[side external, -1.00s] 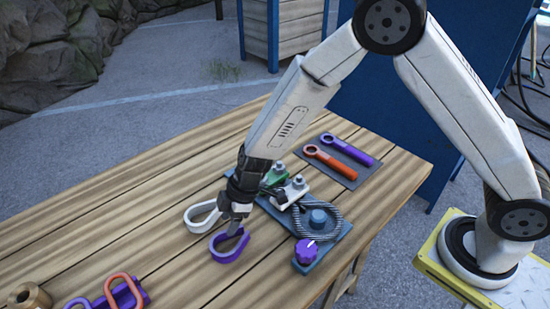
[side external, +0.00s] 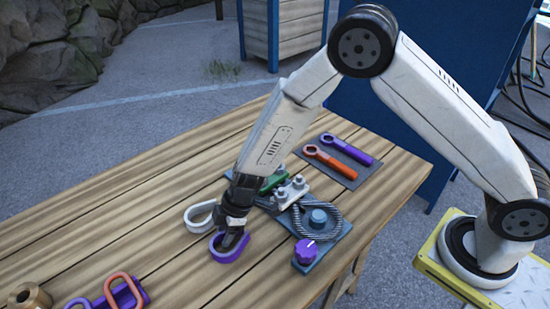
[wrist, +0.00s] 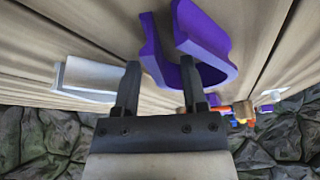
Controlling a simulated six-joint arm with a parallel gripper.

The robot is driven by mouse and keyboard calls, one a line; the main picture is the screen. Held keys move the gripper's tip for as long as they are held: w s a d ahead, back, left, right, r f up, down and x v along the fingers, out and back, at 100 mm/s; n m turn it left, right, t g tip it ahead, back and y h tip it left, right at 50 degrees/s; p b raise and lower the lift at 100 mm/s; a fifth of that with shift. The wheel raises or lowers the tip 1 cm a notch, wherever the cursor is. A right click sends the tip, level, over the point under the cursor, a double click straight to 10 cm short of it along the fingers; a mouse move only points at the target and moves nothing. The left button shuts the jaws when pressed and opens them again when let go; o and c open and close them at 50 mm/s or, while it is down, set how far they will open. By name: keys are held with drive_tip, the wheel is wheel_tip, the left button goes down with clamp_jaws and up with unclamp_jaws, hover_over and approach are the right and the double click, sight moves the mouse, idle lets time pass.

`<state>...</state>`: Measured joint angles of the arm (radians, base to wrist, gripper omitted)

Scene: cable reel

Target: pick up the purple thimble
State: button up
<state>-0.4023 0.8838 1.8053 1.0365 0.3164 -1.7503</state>
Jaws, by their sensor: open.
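The purple thimble (side external: 236,253) is a teardrop-shaped loop lying on the wooden table, beside a white thimble (side external: 196,224). In the wrist view, the purple thimble (wrist: 212,42) is close in front of my gripper (wrist: 158,62). My gripper is open. One wall of the purple thimble shows between the two fingers, with the right finger over the loop's opening and the left finger outside it. I cannot tell whether they touch it. In the side view, my gripper (side external: 231,238) is down at the purple thimble and hides part of it.
A plate with a coiled cable and a purple knob (side external: 306,251) lies to the right. Behind it are orange and purple wrenches (side external: 336,165) on a dark mat. A purple rack with an orange link (side external: 124,290) and a brass spool (side external: 30,297) stand front left.

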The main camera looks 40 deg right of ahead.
clamp_jaws()
idle(1.3)
